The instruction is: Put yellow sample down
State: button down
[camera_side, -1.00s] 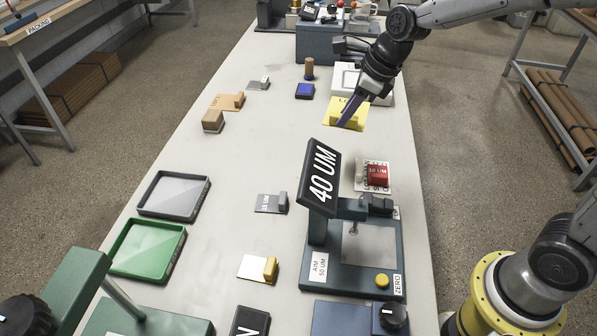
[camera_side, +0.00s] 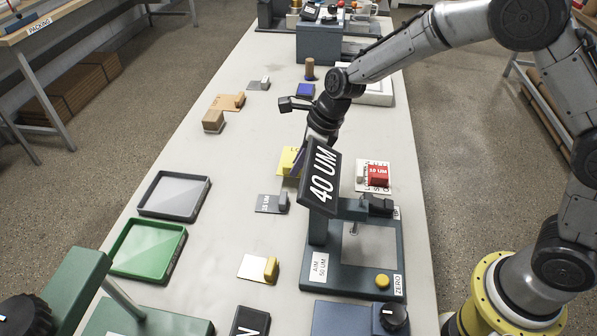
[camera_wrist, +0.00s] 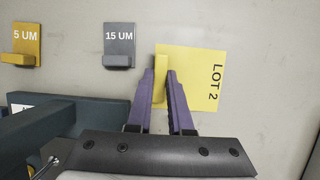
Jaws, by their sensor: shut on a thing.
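The yellow sample, a flat card marked LOT 2 with a yellow grip block, shows in the side view (camera_side: 286,158), partly hidden behind the 40 UM display. In the wrist view the card (camera_wrist: 198,88) lies flat to the camera. My gripper (camera_wrist: 160,78) has its two purple fingers shut on the yellow grip block at the card's left edge. In the side view the fingertips are mostly hidden behind the display. I cannot tell whether the card touches the table.
The 15 UM grey plate (camera_side: 268,204) is just in front of the sample. The gauge display (camera_side: 320,178) stands close on the right. A red 10 UM block (camera_side: 379,175) is further right. A green tray (camera_side: 147,247) and grey tray (camera_side: 174,195) are at left. Table left of the sample is clear.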

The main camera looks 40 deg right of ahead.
jog(key=shift+f, duration=1.6)
jog(key=shift+f, duration=0.15)
jog(key=c, duration=0.8)
grip_release()
jog(key=shift+r, duration=0.25)
jog(key=v, duration=1.2)
